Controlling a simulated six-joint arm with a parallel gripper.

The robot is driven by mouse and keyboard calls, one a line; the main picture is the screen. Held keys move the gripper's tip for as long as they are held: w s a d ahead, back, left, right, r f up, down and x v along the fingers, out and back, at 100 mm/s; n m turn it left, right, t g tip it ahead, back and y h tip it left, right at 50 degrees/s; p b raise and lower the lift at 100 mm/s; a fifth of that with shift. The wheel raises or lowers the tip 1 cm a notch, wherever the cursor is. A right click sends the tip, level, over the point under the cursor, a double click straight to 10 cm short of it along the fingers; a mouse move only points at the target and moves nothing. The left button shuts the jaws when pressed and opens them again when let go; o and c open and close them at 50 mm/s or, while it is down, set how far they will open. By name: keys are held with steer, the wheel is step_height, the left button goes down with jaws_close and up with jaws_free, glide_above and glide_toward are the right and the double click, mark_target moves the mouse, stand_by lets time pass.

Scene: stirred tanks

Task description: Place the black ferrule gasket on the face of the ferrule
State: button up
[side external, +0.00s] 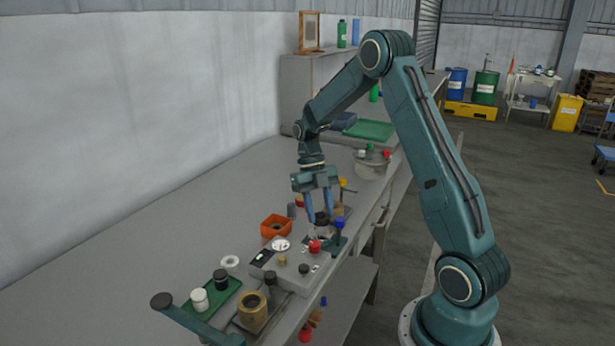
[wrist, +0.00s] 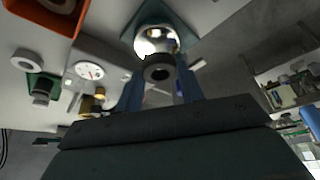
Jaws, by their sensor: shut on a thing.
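My gripper (side external: 320,214) has its two blue fingers pointing down over the bench. In the wrist view, the gripper (wrist: 160,78) is shut on the black gasket (wrist: 158,74), a dark ring with a hole in its middle. The shiny metal ferrule (wrist: 156,40) shows just beyond the ring, on a teal base. The gasket looks close to the ferrule and partly overlaps it in that view; I cannot tell whether they touch. In the side view, the fingers and nearby fittings largely hide both parts.
An orange bin (side external: 264,229) stands left of the gripper. A grey control box (side external: 290,270) with a dial and red button (side external: 314,246) is in front. A blue-topped fitting (side external: 340,222) is close on the right. A white ring (side external: 230,262) and green tray (side external: 226,297) lie nearer the camera.

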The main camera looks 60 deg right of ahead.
mark_target(318, 213)
steer(key=shift+f, duration=1.55)
steer(key=shift+f, duration=0.1)
steer(key=o, duration=1)
steer(key=shift+c, duration=0.2)
steer(key=v, duration=1.2)
steer(key=shift+a, duration=0.1)
